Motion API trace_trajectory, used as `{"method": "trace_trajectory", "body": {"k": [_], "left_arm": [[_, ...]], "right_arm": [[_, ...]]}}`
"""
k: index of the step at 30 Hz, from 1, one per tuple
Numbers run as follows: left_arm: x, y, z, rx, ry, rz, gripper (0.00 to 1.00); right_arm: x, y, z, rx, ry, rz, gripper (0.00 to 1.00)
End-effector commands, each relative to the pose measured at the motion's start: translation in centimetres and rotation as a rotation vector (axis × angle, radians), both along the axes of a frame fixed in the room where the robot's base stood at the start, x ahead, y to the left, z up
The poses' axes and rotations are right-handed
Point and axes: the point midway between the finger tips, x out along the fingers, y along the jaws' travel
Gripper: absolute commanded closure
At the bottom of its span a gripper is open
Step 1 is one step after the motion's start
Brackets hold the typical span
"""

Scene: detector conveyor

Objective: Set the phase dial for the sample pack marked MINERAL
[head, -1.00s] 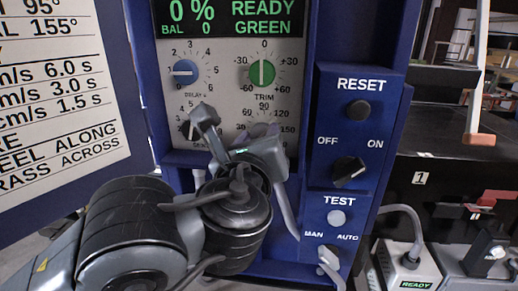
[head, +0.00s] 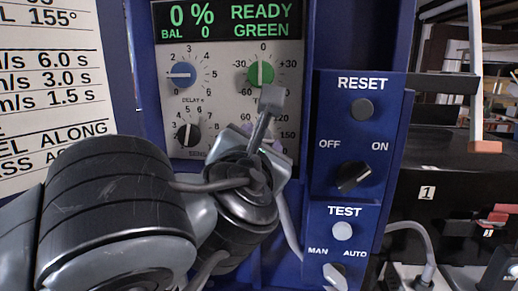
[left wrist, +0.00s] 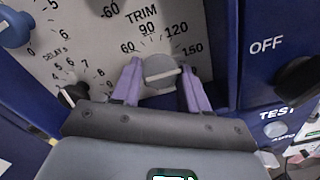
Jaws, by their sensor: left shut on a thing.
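The phase dial is a grey round knob (left wrist: 162,72) with a white line, below the TRIM label in the left wrist view. Its scale shows 60, 90, 120 and 150; the white line lies nearly level, right end slightly raised. My left gripper (left wrist: 160,84) has its purple fingers on both sides of this knob and is shut on it. In the head view my left gripper (head: 250,132) covers the knob and much of its scale. My right gripper is out of view. No sample pack marked MINERAL is readable.
A blue delay knob (head: 181,73), green trim knob (head: 261,74) and black knob (head: 187,134) sit close by. The right panel has a reset button (head: 361,109), off/on knob (head: 354,177) and test button (head: 342,231). A printed chart (head: 50,80) stands left.

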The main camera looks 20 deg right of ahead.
Motion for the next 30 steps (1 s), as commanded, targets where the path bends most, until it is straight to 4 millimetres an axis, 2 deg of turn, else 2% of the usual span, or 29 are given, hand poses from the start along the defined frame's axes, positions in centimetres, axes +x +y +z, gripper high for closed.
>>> {"method": "trace_trajectory", "body": {"k": [9,24,25,30], "left_arm": [[0.05,0.03,-0.1,0.096,-0.055,0.002,0.86],[0.06,0.03,-0.08,0.112,-0.064,0.001,0.86],[0.06,0.03,-0.08,0.112,-0.064,0.001,0.53],[0.04,0.02,-0.06,0.111,-0.064,0.001,0.3]], "right_arm": [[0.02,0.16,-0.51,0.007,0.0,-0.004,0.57],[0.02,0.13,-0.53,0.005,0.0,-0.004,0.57],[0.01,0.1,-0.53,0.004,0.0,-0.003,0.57],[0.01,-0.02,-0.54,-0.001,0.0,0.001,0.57]]}}
